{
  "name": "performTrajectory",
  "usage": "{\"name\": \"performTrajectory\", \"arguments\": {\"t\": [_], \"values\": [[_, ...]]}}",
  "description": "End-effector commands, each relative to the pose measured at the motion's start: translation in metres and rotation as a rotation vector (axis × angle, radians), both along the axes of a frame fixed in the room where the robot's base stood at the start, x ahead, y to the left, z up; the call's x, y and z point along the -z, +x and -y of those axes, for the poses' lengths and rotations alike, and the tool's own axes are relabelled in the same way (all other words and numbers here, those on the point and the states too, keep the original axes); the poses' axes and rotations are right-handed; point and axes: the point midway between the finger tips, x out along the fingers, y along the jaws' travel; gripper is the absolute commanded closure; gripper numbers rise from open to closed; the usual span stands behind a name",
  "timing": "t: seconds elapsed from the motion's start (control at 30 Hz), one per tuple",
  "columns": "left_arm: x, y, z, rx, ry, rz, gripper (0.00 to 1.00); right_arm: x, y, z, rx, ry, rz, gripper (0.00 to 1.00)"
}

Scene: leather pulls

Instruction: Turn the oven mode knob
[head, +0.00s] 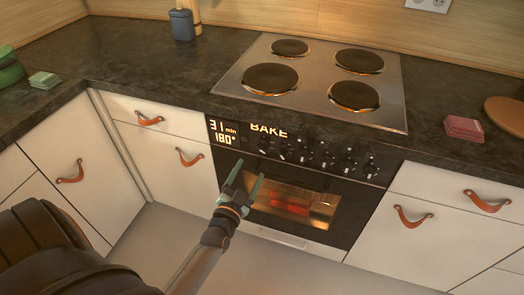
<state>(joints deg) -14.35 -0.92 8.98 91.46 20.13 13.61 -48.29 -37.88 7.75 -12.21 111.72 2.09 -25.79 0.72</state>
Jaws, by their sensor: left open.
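The oven (345,190) is built in under the cooktop, with a glowing window. Its black front panel has a row of several small dark knobs (347,165) with light marks. The panel display (222,132) reads "31 min" and "180°", and "BAKE" (268,131) shows beside it. Which knob sets the mode I cannot tell for sure. My left gripper (248,170) is open and empty, in front of the oven door's upper left. My right gripper is out of view.
The cooktop (318,76) with several hotplates lies above the oven. White drawers with leather pulls (412,217) flank it. A pink stack (464,128) and a round wooden board (507,116) lie on the right counter. A green stack (44,80) lies at left.

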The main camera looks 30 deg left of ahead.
Motion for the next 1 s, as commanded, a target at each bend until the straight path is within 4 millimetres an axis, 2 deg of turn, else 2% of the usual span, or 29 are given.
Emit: {"name": "performTrajectory", "arguments": {"t": [0.03,0.2,0.4,0.6,0.9,1.0], "values": [[0.000,0.012,-0.003,0.000,0.001,0.003,0.25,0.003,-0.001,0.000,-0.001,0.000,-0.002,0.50],[-0.001,0.045,-0.011,0.001,0.001,0.003,0.25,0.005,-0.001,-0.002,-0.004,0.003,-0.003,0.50],[0.000,0.074,-0.018,0.001,0.000,0.000,0.25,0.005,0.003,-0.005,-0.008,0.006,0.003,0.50],[0.000,0.088,-0.021,0.002,0.001,-0.001,0.25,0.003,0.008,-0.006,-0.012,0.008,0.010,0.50],[0.000,0.090,-0.021,0.002,0.000,-0.001,0.25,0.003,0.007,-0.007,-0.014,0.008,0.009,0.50],[0.000,0.089,-0.021,0.002,0.000,-0.001,0.35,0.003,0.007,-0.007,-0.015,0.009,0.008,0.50]]}}
